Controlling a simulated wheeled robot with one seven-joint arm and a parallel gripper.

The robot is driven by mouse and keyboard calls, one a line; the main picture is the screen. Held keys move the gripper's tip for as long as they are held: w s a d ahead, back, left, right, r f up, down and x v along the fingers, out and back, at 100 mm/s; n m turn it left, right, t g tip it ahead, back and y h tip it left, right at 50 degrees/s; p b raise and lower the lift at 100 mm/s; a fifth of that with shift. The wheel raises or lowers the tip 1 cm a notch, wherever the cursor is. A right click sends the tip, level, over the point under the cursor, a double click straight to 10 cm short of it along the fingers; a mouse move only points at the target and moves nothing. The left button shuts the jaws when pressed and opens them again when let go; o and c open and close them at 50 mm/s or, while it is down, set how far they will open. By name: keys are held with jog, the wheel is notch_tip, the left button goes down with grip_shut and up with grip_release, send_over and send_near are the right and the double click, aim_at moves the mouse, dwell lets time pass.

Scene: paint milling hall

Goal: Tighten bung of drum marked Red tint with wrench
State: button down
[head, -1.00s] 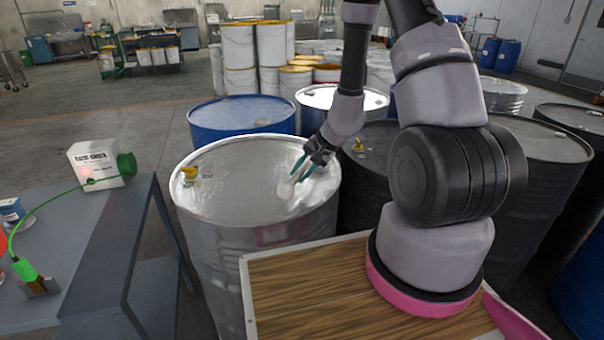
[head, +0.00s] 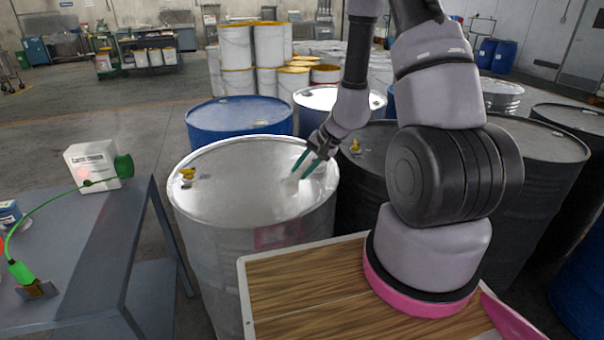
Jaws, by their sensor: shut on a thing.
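A silver drum (head: 240,180) stands in front of me, with a reddish label (head: 278,236) on its side whose text I cannot read. A yellow bung fitting (head: 187,174) sits near the left edge of its lid. My gripper (head: 299,172), with teal fingers, points down over the right part of this lid. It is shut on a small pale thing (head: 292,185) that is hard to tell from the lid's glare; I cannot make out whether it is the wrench. A black drum (head: 365,185) to the right has another yellow fitting (head: 355,147).
A grey bench (head: 100,235) at the left holds a white box (head: 92,166) and a green cable. A blue drum (head: 240,117) and more drums stand close behind and right. Stacked white pails (head: 237,50) are farther back.

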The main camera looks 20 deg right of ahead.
jog(key=shift+r, duration=1.65)
